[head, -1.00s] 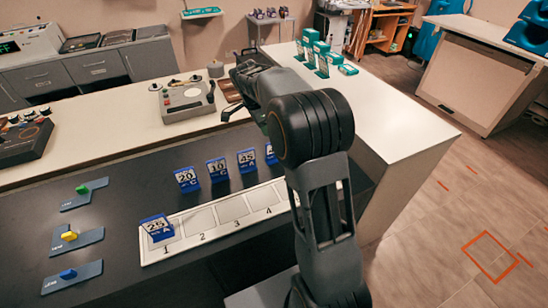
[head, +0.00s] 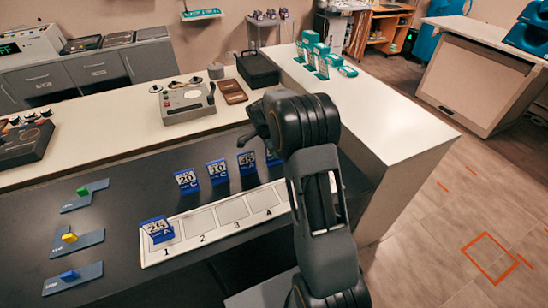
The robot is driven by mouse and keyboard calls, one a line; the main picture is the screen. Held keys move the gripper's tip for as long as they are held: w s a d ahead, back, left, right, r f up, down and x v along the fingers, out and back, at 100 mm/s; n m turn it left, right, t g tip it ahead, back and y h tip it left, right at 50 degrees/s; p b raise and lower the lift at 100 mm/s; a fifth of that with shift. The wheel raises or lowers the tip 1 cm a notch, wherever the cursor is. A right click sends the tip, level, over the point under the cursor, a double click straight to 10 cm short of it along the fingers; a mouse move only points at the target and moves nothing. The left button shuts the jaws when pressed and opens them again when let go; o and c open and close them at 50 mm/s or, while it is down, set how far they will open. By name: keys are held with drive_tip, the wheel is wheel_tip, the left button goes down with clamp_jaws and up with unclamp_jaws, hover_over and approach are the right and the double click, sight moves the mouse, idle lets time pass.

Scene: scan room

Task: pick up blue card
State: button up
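Several blue cards with white number labels are in the head view. One marked 25 A (head: 158,230) is at slot 1 of the white numbered strip (head: 190,245). Behind the strip stand cards marked 20 (head: 187,181), 10 (head: 217,172) and 45 (head: 247,162). Another blue card (head: 272,157) to their right is mostly hidden by my arm. Slots 2, 3 and 4 look empty. My gripper (head: 245,138) is above and behind the 45 card, apart from it as far as I can see. Its fingers are too small and turned to tell whether they are open.
Blue plates with green (head: 82,191), yellow (head: 69,237) and blue (head: 69,274) knobs lie at the left of the dark counter. On the white counter behind are a grey device (head: 187,100), a brown flat item (head: 231,91), a black case (head: 257,69) and green boxes (head: 320,58).

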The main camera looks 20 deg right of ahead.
drive_tip(key=shift+d+f, duration=0.1)
drive_tip(key=shift+f, duration=0.15)
clamp_jaws()
drive_tip(key=shift+r, duration=0.1)
idle(0.4)
